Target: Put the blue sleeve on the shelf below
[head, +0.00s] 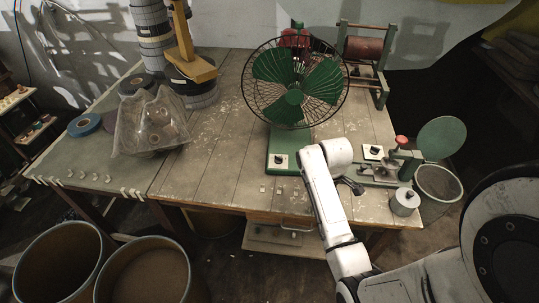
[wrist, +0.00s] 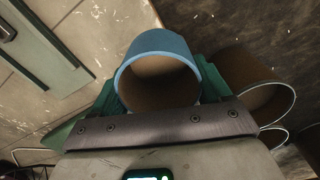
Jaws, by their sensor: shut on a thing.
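The blue sleeve (wrist: 158,48), an open cylinder with a light blue rim and a brown inside, sits between the fingers of my gripper (wrist: 160,85) in the wrist view. My gripper is shut on it, with green finger parts showing on both sides of the sleeve. The sleeve's lower part is hidden by my gripper's dark plate. In the head view my white arm reaches over the table's front edge; the sleeve cannot be made out there. A lower shelf (head: 262,244) shows under the table's front edge, partly hidden by my arm.
The wooden table (head: 225,150) carries a green fan (head: 292,85), a bagged bundle (head: 152,122), a blue roll (head: 84,125) and a metal can (head: 404,201). Two open brown drums (head: 62,262) (head: 150,272) stand at front left. A drawer (head: 282,222) is in the table front.

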